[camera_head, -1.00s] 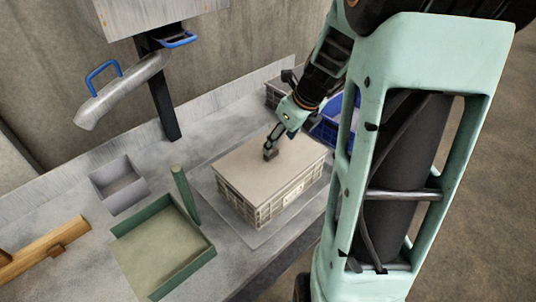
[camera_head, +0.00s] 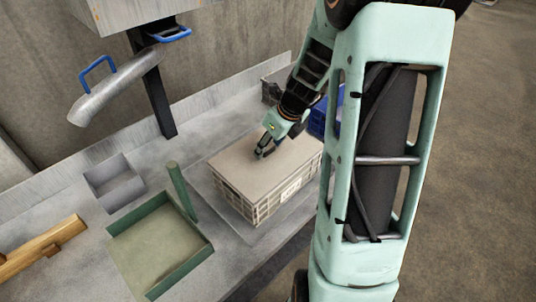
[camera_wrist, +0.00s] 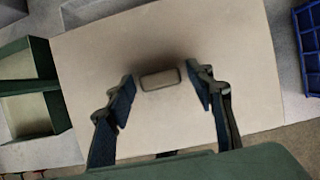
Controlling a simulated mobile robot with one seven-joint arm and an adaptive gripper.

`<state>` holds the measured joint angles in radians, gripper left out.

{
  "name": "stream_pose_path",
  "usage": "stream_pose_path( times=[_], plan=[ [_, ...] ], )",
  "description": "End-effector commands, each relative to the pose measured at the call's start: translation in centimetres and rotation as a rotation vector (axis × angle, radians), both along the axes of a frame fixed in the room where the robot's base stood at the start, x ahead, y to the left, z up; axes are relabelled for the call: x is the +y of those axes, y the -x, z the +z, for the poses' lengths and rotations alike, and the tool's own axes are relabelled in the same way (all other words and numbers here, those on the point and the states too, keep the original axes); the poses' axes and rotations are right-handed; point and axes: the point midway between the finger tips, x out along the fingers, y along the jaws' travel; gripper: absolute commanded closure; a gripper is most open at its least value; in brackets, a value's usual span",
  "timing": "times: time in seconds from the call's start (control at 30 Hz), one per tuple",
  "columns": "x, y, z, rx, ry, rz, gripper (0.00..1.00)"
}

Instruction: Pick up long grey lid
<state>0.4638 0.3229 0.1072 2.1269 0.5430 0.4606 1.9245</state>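The long grey lid (camera_head: 245,165) lies flat on top of a pale crate (camera_head: 270,205) with slotted sides. In the wrist view the lid (camera_wrist: 85,70) is a wide beige-grey plate with a small rounded block-like handle (camera_wrist: 160,79) in its middle. My gripper (camera_head: 265,152) is over the middle of the lid. In the wrist view my gripper (camera_wrist: 161,80) is open, with one finger on each side of the handle and a gap on both sides. Contact between the fingertips and the lid cannot be made out.
A green tray (camera_head: 190,268) with a green upright bar (camera_head: 182,190) is left of the crate. A grey box (camera_head: 113,182) and a wooden piece (camera_head: 45,242) lie farther left. A blue crate (camera_head: 318,118) and a dark crate (camera_head: 272,85) stand behind. A metal chute (camera_head: 115,92) overhangs the bench.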

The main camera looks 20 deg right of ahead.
Motion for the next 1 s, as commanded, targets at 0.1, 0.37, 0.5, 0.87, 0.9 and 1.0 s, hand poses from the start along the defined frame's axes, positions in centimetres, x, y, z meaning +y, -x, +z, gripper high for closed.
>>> stream_pose_path(
  times=[0.1,0.37,0.5,0.87,0.9,1.0],
  plan=[
    [0.0,0.0,0.0,0.0,0.0,0.0,0.67],
    [0.0,0.0,0.0,0.0,0.0,0.0,0.95],
    [0.0,0.0,0.1,-0.001,0.001,0.001,1.0],
    [0.0,-0.1,0.9,-0.001,0.001,0.001,1.0],
    [0.0,0.0,1.1,-0.001,0.001,0.001,1.0],
    [0.0,-0.1,1.9,-0.001,0.001,0.001,1.0]
  ],
)
